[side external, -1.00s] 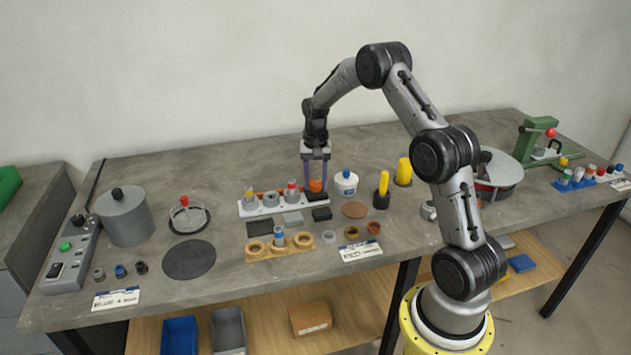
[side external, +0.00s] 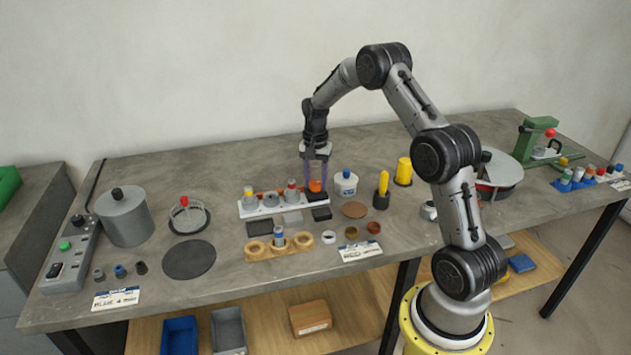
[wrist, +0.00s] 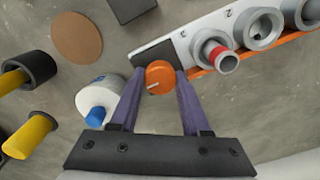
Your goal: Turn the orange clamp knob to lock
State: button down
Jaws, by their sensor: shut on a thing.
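The orange clamp knob (side external: 315,186) sits on a dark block at the right end of the white frame jig (side external: 262,209). In the wrist view the knob (wrist: 160,77) is round with a pale line on its top, lying roughly level across the picture. My gripper (side external: 316,179) points down over it, and its two purple fingers (wrist: 157,84) stand on either side of the knob, shut on it. The jig holds grey cylindrical parts, one with a red top (wrist: 220,56), and an orange bar runs along its edge.
A white jar with a blue cap (side external: 346,181) stands close to the right of the knob. Yellow-handled tools (side external: 382,186) stand farther right. Dark and grey blocks and a wooden holder (side external: 262,250) lie in front of the jig. The table behind the jig is clear.

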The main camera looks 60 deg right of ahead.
aim_at(315, 182)
jog(key=shift+c, duration=1.8)
grip_release()
jog(key=shift+r, duration=0.1)
notch_tip(315, 182, up, 14)
